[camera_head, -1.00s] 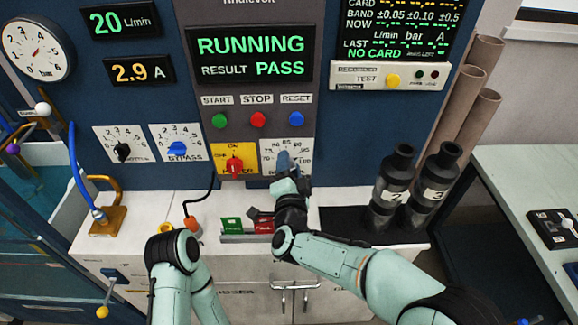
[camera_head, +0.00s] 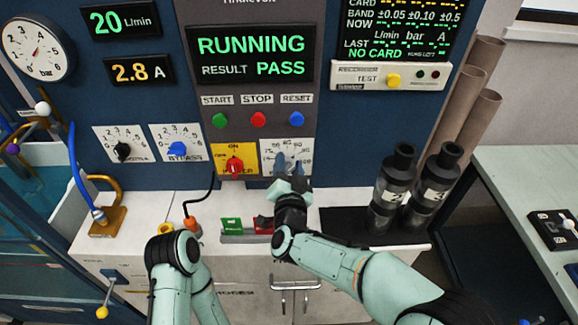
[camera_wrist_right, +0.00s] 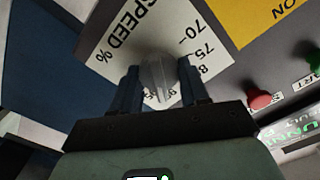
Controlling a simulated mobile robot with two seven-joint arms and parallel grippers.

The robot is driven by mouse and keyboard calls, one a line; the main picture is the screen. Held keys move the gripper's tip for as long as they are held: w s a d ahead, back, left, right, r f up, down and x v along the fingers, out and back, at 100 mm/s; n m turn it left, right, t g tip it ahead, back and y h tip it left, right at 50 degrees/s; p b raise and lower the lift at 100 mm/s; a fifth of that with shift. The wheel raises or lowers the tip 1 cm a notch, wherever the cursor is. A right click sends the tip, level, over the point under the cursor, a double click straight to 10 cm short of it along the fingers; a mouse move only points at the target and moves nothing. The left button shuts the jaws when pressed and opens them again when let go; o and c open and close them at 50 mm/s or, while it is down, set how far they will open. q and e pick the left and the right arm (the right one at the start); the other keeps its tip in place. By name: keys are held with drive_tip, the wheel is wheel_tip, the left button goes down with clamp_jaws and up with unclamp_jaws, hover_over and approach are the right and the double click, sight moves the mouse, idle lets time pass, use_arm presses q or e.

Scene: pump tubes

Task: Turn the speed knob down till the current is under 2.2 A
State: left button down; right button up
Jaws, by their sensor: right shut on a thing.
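The speed knob (camera_wrist_right: 158,78) is a grey round knob on a white dial plate marked "SPEED %" (camera_wrist_right: 135,35), seen in the right wrist view. My right gripper (camera_wrist_right: 160,92) has its two blue fingers on either side of the knob, shut on it. In the head view the right gripper (camera_head: 288,165) is at the speed dial plate (camera_head: 267,147) and hides the knob. The current display (camera_head: 139,71) reads 2.8 A in yellow. My left arm shows low in the head view, but its gripper is hidden or out of frame.
The flow display (camera_head: 120,20) reads 20 L/min and the main screen (camera_head: 251,55) reads RUNNING, PASS. The red power switch (camera_head: 234,165) sits just left of the right gripper. The bypass knob (camera_head: 177,149) is further left. Two dark cylinders (camera_head: 392,190) stand right of my right arm.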

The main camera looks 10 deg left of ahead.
drive_tip(key=shift+n, duration=0.6)
drive_tip(key=o, duration=1)
drive_tip(key=b+v, duration=0.2)
drive_tip(key=v, duration=1.1)
drive_tip(key=shift+s+r, duration=0.1)
drive_tip(key=shift+s, duration=0.15)
